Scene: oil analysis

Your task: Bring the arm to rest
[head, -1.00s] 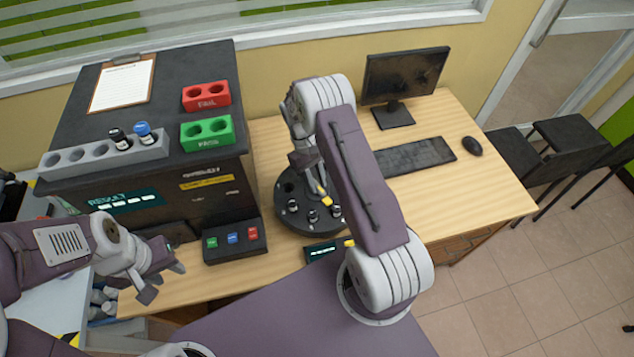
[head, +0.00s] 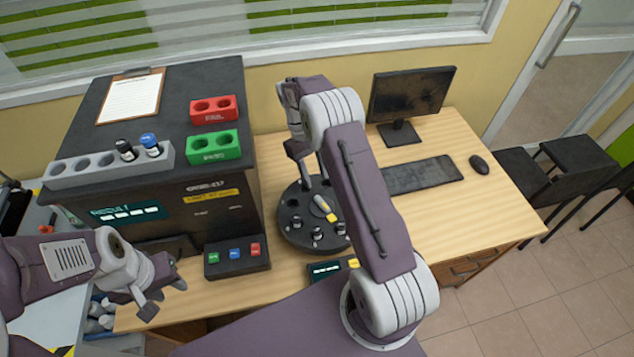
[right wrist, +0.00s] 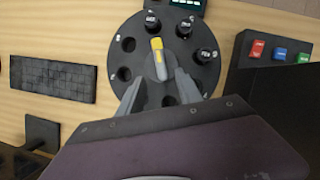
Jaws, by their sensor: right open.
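My right arm reaches over the desk in the head view. Its gripper (head: 308,160) is above the back of a round black carousel (head: 290,238). In the right wrist view, the open right gripper (right wrist: 158,92) points at the carousel (right wrist: 128,57). No object shows between its fingers. A grey and yellow pointer (right wrist: 158,57) lies on the carousel, which holds several dark-capped vials (right wrist: 183,28) in its holes. My left gripper (head: 160,290) hangs at the lower left, left of the button box; its finger gap is hard to judge.
A black analyser (head: 220,215) with a button box (head: 237,257) stands left of the carousel. On top are a red rack (head: 215,108), a green rack (head: 214,147) and a grey rack (head: 80,169) with two vials. A keyboard (head: 422,175) and monitor (head: 410,95) stand to the right.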

